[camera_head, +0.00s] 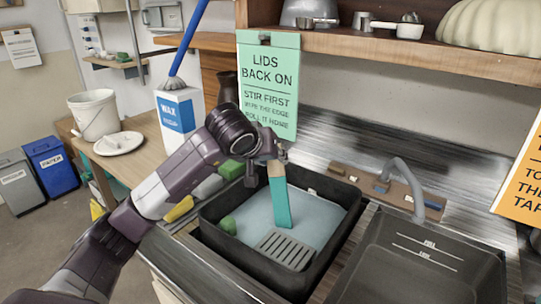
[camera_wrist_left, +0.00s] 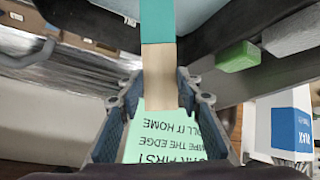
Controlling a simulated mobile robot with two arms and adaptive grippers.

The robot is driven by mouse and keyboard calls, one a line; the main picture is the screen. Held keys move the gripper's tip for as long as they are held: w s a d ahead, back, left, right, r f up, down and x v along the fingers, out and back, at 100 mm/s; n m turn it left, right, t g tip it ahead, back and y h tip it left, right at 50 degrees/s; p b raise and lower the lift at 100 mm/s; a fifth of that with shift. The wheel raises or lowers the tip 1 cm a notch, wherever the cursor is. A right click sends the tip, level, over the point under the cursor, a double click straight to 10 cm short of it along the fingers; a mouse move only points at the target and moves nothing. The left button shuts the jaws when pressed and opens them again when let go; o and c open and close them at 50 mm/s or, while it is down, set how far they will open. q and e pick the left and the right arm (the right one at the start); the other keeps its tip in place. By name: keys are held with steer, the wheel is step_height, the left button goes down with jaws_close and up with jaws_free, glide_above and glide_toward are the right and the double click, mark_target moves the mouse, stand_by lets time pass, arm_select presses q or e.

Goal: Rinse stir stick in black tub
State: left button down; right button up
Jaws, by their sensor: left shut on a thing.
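The stir stick (camera_head: 280,203) has a bare tan upper end and a teal lower part. My left gripper (camera_head: 264,172) is shut on its tan end, and the stick hangs nearly upright over the black tub (camera_head: 212,212). The tub holds pale blue water (camera_head: 318,212). The stick's lower end is at the water near a grey slotted grate (camera_head: 287,248); I cannot tell how deep it reaches. In the left wrist view the stick (camera_wrist_left: 158,65) sits between both fingers. My right gripper is not in view.
A green block (camera_head: 228,225) is at the tub's left side. A dark sink basin (camera_head: 425,262) with a grey faucet (camera_head: 405,180) lies to the right. A green sign (camera_head: 268,85) hangs behind the gripper. A wax carton (camera_head: 180,118) and white bucket (camera_head: 95,115) stand left.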

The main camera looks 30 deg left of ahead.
mark_target(277, 180)
arm_select(q)
steer(key=shift+s+d+f+b, duration=0.3)
steer(key=shift+f+b, duration=0.3)
steer(key=shift+f, duration=0.25)
steer(key=shift+s+d+f+b, duration=0.15)
steer(key=shift+d+f+b, duration=0.1)
steer(key=shift+f+b, duration=0.45)
steer(key=shift+s+d+f+b, duration=0.3)
steer(key=shift+f+b, duration=0.15)
steer(key=shift+f, duration=0.5)
